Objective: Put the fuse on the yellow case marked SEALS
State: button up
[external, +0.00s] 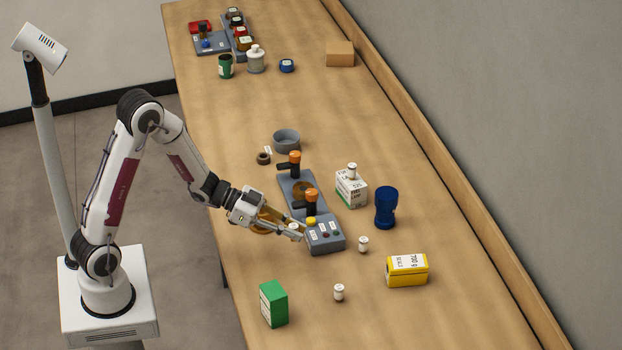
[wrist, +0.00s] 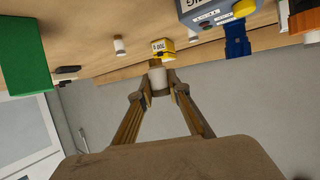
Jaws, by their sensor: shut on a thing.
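My gripper (external: 296,233) is beside the left edge of the grey pump panel, above the table. In the wrist view my gripper (wrist: 155,84) is shut on a small white fuse (wrist: 157,77) with a grey-brown end. In the external view the held fuse (external: 294,228) is only partly visible at the fingertips. The yellow case (external: 406,273) lies at the lower right of the table, apart from my gripper, with a white label on top that I cannot read as SEALS. It also shows behind the held fuse in the wrist view (wrist: 162,47).
A grey pump unit (external: 325,240) with orange-topped handles stands near my gripper. Loose white cylinders (external: 363,244) (external: 339,292), a green box (external: 273,304), a blue cup (external: 385,207) and a white carton (external: 351,189) stand around. The table beyond the pump has free room.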

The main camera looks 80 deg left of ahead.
jog(key=shift+d+f, duration=0.2)
jog(key=shift+d, duration=0.45)
jog(key=w+d+m+g+h, duration=0.1)
jog(key=w+d+m+h, duration=0.1)
jog(key=w+d, duration=1.2)
jog(key=w+r+n+t+y, duration=0.1)
jog(key=w+r, duration=0.3)
jog(key=w, duration=0.3)
jog(key=w+a+r+n+y, duration=0.1)
jog(key=w+r+n+y, duration=0.1)
jog(key=w, duration=0.5)
jog(key=shift+a+r+t, duration=0.15)
jog(key=shift+r+t, duration=0.25)
jog(key=shift+r, duration=0.5)
jog(key=shift+y, duration=0.3)
jog(key=shift+f, duration=0.1)
send_over(408, 261)
jog(key=shift+f, duration=3.1)
